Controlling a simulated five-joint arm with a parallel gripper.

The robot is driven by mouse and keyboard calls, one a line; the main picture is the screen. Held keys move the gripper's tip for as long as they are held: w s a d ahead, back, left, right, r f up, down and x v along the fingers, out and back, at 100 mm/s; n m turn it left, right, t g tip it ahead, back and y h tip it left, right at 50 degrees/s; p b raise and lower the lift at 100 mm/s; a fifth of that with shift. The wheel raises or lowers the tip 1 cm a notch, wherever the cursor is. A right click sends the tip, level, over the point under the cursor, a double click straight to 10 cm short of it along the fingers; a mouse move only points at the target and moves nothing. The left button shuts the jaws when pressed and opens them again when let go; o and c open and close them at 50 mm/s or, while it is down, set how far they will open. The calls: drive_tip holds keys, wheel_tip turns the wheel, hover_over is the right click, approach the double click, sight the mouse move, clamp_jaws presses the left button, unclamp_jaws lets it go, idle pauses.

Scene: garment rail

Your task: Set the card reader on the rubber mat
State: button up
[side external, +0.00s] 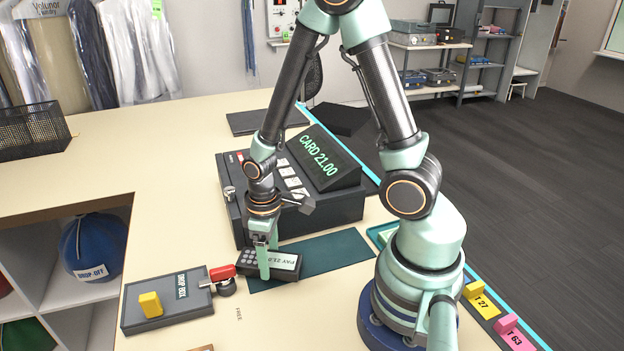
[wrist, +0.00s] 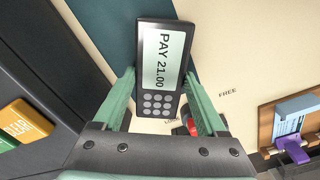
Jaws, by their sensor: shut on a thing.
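The card reader (side external: 285,262) is a small dark slab with a light "PAY 21.00" screen and a keypad. My gripper (side external: 264,262) points down and is shut on it, one finger on each side. In the wrist view the reader (wrist: 162,60) sits between the two green fingers (wrist: 160,85), screen facing the camera. The rubber mat (side external: 330,250) is a flat dark teal rectangle on the counter. The reader is at the mat's left end, overlapping its edge in both views; the mat (wrist: 112,30) shows beside it in the wrist view. I cannot tell whether the reader touches the surface.
A dark cash register (side external: 330,205) reading "CARD 21.00" stands just behind the mat. The mat's right part is bare. A wire basket (side external: 30,132) stands far left.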

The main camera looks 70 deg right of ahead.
drive_tip(key=o, duration=1.6)
drive_tip(key=shift+c, duration=0.2)
drive_tip(key=shift+r, duration=0.1)
drive_tip(key=shift+r, duration=2.4)
drive_tip(key=shift+r, duration=2.5)
drive_tip(key=shift+r, duration=0.1)
